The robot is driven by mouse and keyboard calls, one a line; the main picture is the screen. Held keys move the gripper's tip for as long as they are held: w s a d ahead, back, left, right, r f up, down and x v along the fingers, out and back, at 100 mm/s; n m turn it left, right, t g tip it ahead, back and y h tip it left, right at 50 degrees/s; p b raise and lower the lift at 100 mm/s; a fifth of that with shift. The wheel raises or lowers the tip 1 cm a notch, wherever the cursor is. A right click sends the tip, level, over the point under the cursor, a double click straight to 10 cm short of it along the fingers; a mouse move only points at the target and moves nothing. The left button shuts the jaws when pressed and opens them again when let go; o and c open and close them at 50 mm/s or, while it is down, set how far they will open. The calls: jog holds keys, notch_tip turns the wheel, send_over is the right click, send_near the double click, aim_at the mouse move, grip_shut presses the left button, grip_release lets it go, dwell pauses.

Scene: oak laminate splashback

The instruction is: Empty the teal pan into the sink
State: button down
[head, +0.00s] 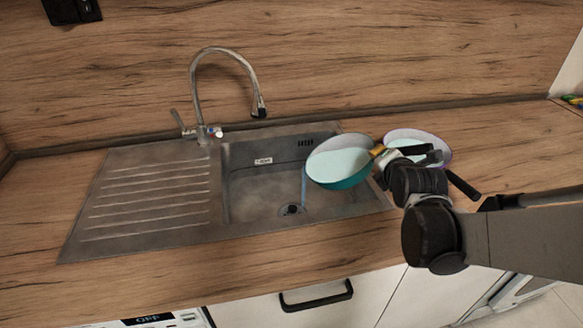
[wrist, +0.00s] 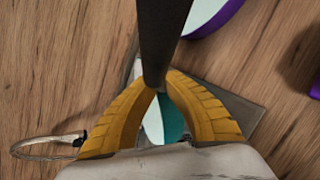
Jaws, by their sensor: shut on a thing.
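The teal pan (head: 345,183) is in the air over the right part of the sink basin (head: 262,190), tilted down to the left. Its inside shows a pale, light blue surface. In the wrist view the yellow fingers (wrist: 160,88) close around the dark handle (wrist: 162,35). A small part of the teal pan (wrist: 173,122) shows between them; the rest is hidden.
A second pan, purple-rimmed (head: 446,150), stands on the counter right of the sink, partly behind my gripper. The faucet (head: 229,50) arches over the back of the sink, left of the teal pan. The drainboard (head: 150,195) is bare.

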jog(key=shift+a, duration=0.25)
jog(key=shift+a+r+n+h+p, duration=0.5)
jog(key=shift+a+r+p, duration=0.35)
jog(key=shift+a+r, duration=0.35)
jog(key=shift+a+r+p, duration=0.35)
jog(key=shift+a, duration=0.25)
jog(key=shift+a+h, duration=0.1)
jog(key=shift+h, duration=0.2)
jog(key=shift+a+r, duration=0.25)
jog(key=shift+r, duration=0.05)
jog(key=shift+r+n, duration=0.1)
jog(key=shift+n, duration=0.2)
jog(key=shift+a+r+p, duration=0.25)
jog(key=shift+a+p, duration=0.1)
jog(key=shift+p, duration=0.05)
jog(key=shift+a+h, duration=0.1)
jog(key=shift+h, duration=0.2)
